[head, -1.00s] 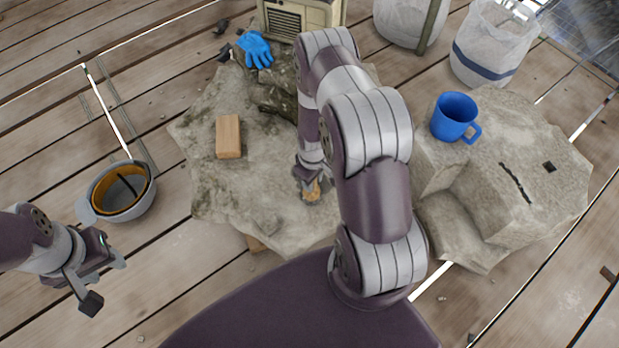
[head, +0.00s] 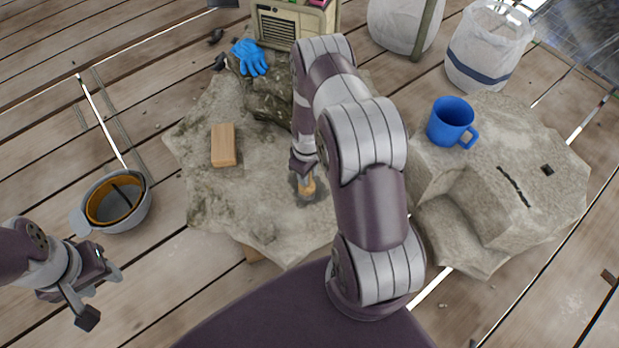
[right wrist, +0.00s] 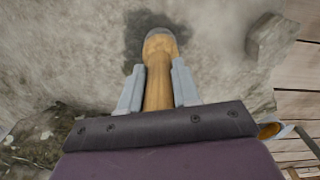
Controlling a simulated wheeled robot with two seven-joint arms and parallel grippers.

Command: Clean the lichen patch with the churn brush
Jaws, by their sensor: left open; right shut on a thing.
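The churn brush, a wooden-handled tool (head: 307,186), is held by my right gripper (head: 304,170) with its end down at the stone slab. In the right wrist view the handle (right wrist: 158,88) lies between the two grey fingers, and its rounded end is at a dark patch (right wrist: 133,48). That dark patch also shows around the brush in the head view (head: 317,196); I cannot tell whether it is lichen or wet stone. The bristles are hidden. My left gripper (head: 101,294) is open and empty above the planks at lower left.
A bucket (head: 128,215) stands at left. A blue mug (head: 451,121) stands on the right-hand stone (head: 545,200). A beige box (head: 290,25) and white sacks (head: 488,50) are behind.

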